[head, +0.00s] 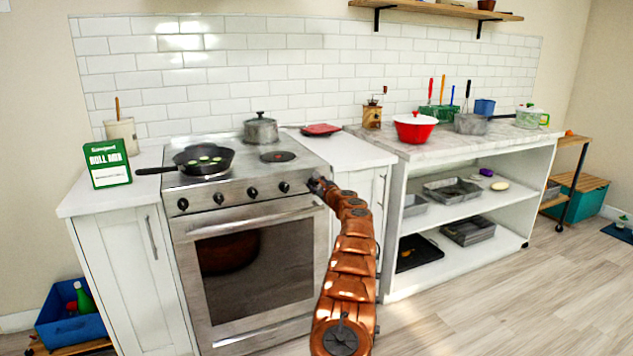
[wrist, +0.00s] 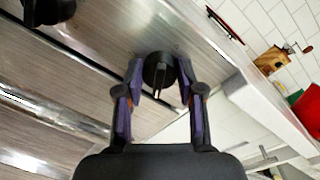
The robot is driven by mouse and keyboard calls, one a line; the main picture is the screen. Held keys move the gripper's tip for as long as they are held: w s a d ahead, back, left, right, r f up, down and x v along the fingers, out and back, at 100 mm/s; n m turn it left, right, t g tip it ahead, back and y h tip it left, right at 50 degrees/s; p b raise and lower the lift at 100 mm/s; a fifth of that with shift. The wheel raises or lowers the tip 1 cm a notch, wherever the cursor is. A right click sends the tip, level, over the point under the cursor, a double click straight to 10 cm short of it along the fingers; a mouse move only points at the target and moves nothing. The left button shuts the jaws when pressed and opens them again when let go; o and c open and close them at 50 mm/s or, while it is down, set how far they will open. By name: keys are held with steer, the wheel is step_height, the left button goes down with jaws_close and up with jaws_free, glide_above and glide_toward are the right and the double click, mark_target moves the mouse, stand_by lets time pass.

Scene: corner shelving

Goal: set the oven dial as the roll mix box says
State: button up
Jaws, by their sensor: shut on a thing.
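The oven (head: 253,250) has a steel front with several black dials in a row above its door. My gripper (head: 318,186) is at the rightmost dial. In the wrist view, the two purple-padded fingers of my gripper (wrist: 160,80) are closed on either side of that black dial (wrist: 158,68), gripping it. Another dial (wrist: 48,10) shows at the upper left there. The green roll mix box (head: 107,163) stands upright on the left counter.
A black frying pan (head: 203,161) with food sits on the stovetop, its handle pointing left. A grey pot (head: 260,129) stands behind it. A red pot (head: 415,127) and a wooden grinder (head: 372,113) are on the right counter. Floor (head: 480,305) is clear at the right.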

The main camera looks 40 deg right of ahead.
steer(key=shift+s+d+m, duration=0.1)
steer(key=shift+d+m, duration=0.1)
steer(key=shift+m, duration=0.3)
steer(key=o, duration=1)
steer(key=shift+o, duration=0.7)
steer(key=shift+a, duration=0.1)
steer(key=shift+a, duration=0.1)
